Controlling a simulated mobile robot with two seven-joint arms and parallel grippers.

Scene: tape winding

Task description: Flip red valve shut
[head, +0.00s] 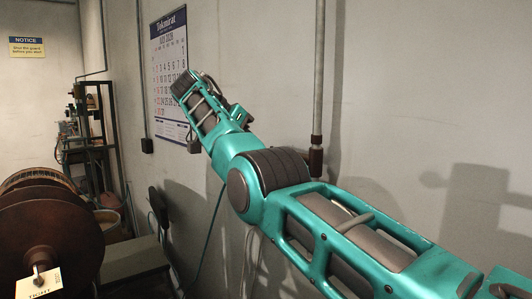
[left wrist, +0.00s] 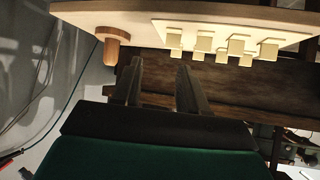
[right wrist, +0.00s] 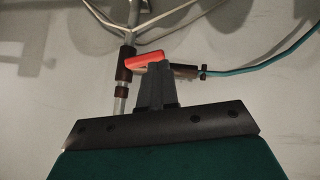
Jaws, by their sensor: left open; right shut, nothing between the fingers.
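The red valve (right wrist: 145,59) shows as a short red handle in the right wrist view, beside a dark brown fitting on a wall pipe. It lies just beyond the fingertips of my right gripper (right wrist: 155,68), slightly left of them. The right fingers are shut with nothing between them; I cannot tell whether they touch the handle. In the head view the valve is not visible and my right arm crosses the middle. My left gripper (left wrist: 156,68) is open and empty, below a wooden board (left wrist: 135,22) with several pale blocks (left wrist: 204,45).
A grey pipe (head: 318,75) with a brown fitting (head: 316,158) runs down the wall. A teal hose (right wrist: 270,62) leaves the valve fitting to the right. A large brown reel (head: 45,225) stands at the left. A wall calendar (head: 166,60) hangs behind my arm. A wooden peg (left wrist: 112,50) hangs from the board.

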